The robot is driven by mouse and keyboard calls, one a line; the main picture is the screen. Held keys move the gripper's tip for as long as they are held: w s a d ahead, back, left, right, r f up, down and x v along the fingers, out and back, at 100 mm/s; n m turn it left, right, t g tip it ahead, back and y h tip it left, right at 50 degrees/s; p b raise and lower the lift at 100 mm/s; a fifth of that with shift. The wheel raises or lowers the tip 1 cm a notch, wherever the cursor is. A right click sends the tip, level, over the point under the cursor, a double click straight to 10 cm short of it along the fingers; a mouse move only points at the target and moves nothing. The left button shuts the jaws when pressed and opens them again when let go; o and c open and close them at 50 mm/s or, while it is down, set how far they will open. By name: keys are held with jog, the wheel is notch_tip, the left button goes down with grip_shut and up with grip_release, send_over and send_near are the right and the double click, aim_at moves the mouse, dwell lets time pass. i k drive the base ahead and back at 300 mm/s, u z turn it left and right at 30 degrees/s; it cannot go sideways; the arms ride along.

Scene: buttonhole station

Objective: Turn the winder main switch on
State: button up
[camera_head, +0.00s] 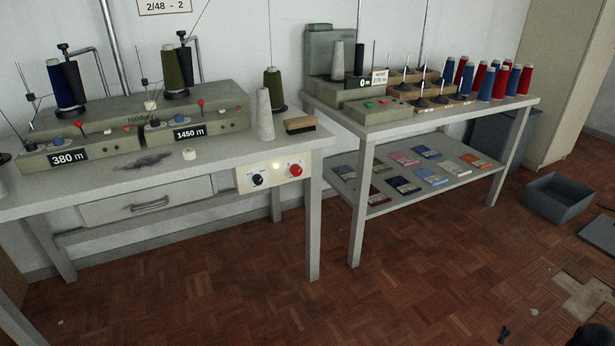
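A white switch panel (275,172) hangs under the front right edge of the left table. It carries a black rotary knob (257,180), a lit pale lamp (276,166) and a red button (296,170). The grey-green winder (345,90) stands on the right table, its display (364,83) reading 0 m. Its front box (378,104) has a green and a red button. I cannot tell which control is its main switch. Two dark shapes, one small (505,334) and one larger (586,335), at the lower right edge may be parts of my gripper, far from both tables.
The left table (218,150) bears a machine with displays 380 m and 1450 m, cones and a brush (300,125). Spools stand on the right table (430,112), cards on its lower shelf. A grey bin (557,198) is on the floor at right. The front floor is mostly clear.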

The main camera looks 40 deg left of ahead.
aim_at(295, 170)
jog(key=u, duration=0.15)
jog(key=i, duration=0.95)
jog(key=z, duration=0.1)
